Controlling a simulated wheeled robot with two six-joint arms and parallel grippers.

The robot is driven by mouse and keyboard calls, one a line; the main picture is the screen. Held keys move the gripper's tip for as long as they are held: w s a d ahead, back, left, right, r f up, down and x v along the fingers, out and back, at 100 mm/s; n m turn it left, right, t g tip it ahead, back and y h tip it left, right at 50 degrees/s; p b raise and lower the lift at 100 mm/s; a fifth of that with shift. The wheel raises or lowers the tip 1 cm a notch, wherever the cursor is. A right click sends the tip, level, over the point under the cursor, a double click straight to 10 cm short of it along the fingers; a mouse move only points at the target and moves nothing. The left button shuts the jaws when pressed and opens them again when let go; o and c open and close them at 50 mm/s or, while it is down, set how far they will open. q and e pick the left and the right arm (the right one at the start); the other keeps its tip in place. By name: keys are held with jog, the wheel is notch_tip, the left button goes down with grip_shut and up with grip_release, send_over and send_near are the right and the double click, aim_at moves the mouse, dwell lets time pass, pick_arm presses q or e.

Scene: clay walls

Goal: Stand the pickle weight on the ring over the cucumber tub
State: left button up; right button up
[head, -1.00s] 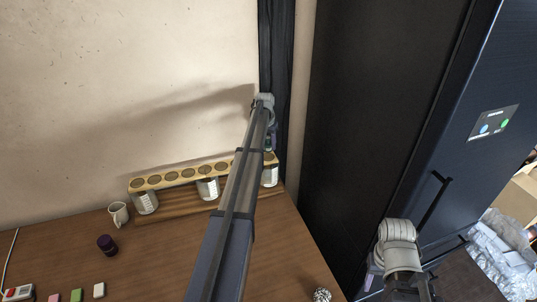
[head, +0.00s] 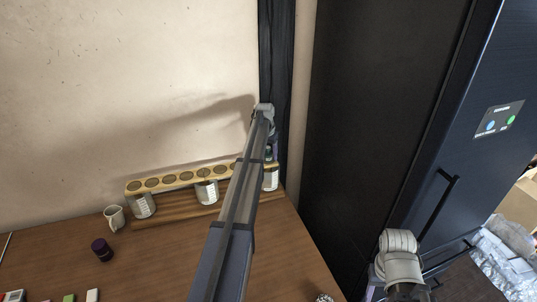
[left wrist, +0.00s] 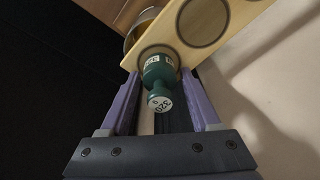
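The pickle weight (left wrist: 158,80) is dark green with a pale end marked 320. In the left wrist view it stands at the end ring (left wrist: 158,56) of a pale wooden board, knob end towards the camera. My left gripper (left wrist: 160,78) has one purple finger on each side of it, with a narrow gap showing at each side. In the head view the weight (head: 268,153) is a small dark green spot above the right end of the ring board (head: 187,177). My right gripper (head: 372,283) shows only as a purple sliver.
Two more labelled tubs (head: 142,206) (head: 206,192) stand under the board. A white mug (head: 114,217), a dark purple jar (head: 102,250) and small coloured blocks (head: 69,298) are on the table (head: 165,262). A tall dark cabinet (head: 370,110) stands close at the right.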

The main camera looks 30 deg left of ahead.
aim_at(267, 155)
pick_arm(q)
jog(key=shift+o, duration=0.7)
notch_tip(267, 155, up, 12)
jog(key=s+p, duration=0.1)
jog(key=p, duration=1.1)
jog(key=shift+s, duration=0.4)
jog(key=shift+d, duration=0.1)
